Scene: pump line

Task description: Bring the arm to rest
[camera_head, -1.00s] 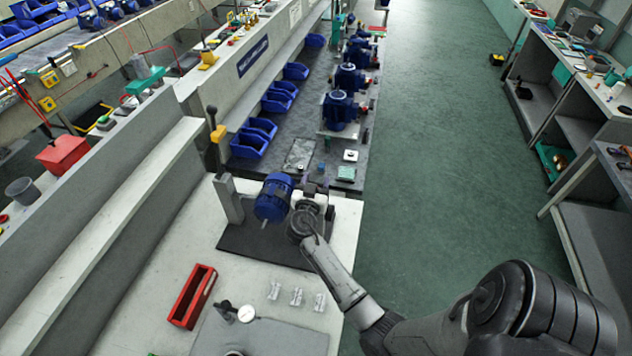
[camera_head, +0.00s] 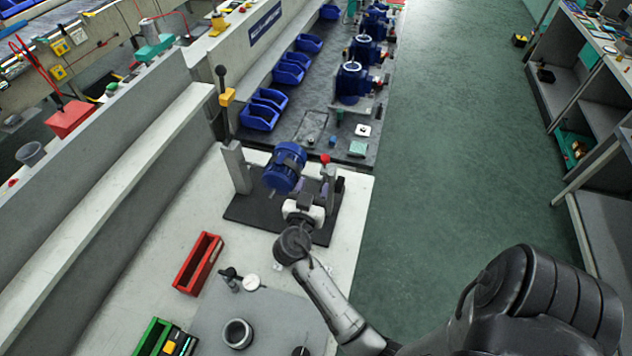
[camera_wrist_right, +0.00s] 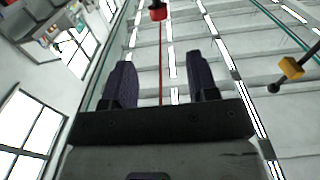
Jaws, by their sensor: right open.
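My right arm comes in from the lower right in the head view. Its gripper (camera_head: 315,190) is over the dark mat (camera_head: 250,212), close to a blue motor (camera_head: 285,167) on the left. I cannot tell whether they touch. In the right wrist view the gripper (camera_wrist_right: 162,80) has its two dark fingers well apart, with nothing between them. That view looks up at the ceiling, with a red object (camera_wrist_right: 157,10) on a red cable beyond the fingertips. My left gripper is out of view.
A red bin (camera_head: 198,263), a dial gauge (camera_head: 251,283), a grey ring (camera_head: 238,333) and a green bin (camera_head: 152,338) are on the near bench. A grey post (camera_head: 236,168) stands left of the motor. Blue bins and motors line the far bench. The green floor at right is open.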

